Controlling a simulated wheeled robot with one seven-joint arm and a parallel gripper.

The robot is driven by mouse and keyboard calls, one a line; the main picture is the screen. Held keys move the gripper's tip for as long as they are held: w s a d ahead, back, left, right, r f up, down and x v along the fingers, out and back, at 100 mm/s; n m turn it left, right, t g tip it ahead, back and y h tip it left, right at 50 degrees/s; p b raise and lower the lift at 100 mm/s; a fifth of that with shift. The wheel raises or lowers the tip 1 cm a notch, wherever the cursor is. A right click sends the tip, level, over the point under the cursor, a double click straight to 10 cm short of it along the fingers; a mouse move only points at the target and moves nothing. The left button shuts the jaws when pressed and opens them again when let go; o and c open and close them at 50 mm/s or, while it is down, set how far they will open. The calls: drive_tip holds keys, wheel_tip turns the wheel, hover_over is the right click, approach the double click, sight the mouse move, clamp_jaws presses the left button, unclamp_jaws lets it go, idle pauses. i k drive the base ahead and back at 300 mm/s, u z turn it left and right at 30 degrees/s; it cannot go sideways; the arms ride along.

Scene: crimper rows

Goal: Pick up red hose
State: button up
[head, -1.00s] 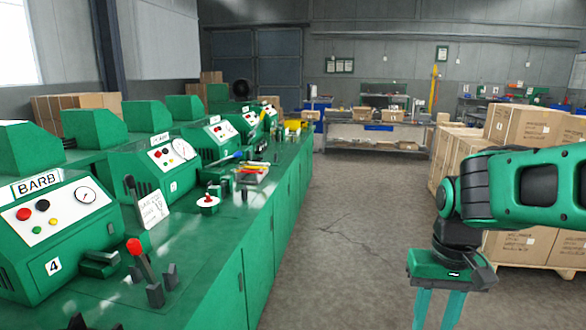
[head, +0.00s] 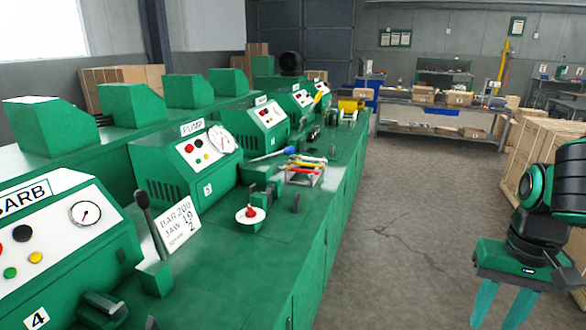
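Several coloured pieces lie together on a small tray (head: 302,180) on the green bench, near the middle of the head view. One of them is a thin red piece (head: 301,170), which may be the red hose; it is too small to tell for sure. Yellow and white pieces lie close against it. My gripper (head: 503,308) hangs pointing down at the lower right, over the floor and well to the right of the bench. Its two teal fingers are apart with nothing visible between them; their tips are cut off by the frame edge.
Green machines line the bench, including the PUMP machine (head: 190,165). A card (head: 177,226), an upright black lever (head: 151,225) and a round white dial with a red knob (head: 250,215) stand before the tray. Cardboard boxes (head: 540,150) stand at right. The aisle floor (head: 390,220) is clear.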

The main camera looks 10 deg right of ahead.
sight(283, 167)
drive_tip(key=u, duration=0.05)
drive_tip(key=k, duration=0.5)
drive_tip(key=z, duration=0.65)
drive_tip(key=i, duration=0.95)
drive_tip(key=z, duration=0.45)
drive_tip(key=i, duration=1.15)
drive_tip(key=u, duration=0.8)
drive_tip(key=i, duration=0.8)
drive_tip(key=u, duration=0.55)
